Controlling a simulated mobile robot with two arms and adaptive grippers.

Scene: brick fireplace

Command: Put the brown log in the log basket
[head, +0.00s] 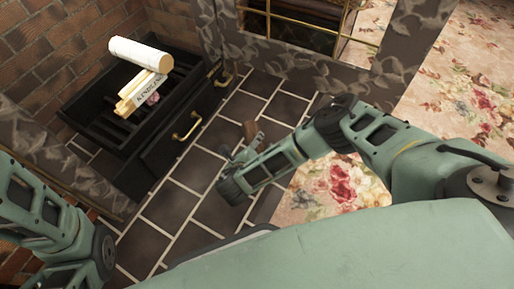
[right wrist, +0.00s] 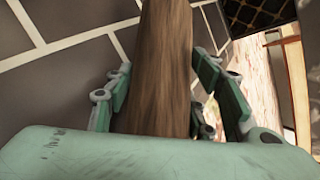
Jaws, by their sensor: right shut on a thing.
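The brown log (right wrist: 165,62) is between the fingers of my right gripper (right wrist: 165,95) in the right wrist view, and the gripper is shut on it. In the head view a small brown end of the log (head: 251,131) sticks out past my right gripper (head: 238,154), over the dark tiled hearth. The rest of the log is hidden by the gripper and arm there. My left arm is at the lower left of the head view, and its gripper is not visible.
Brass rails (head: 300,22) stand at the top. A floral carpet (head: 465,75) lies at the right. Tiles (head: 185,210) are clear.

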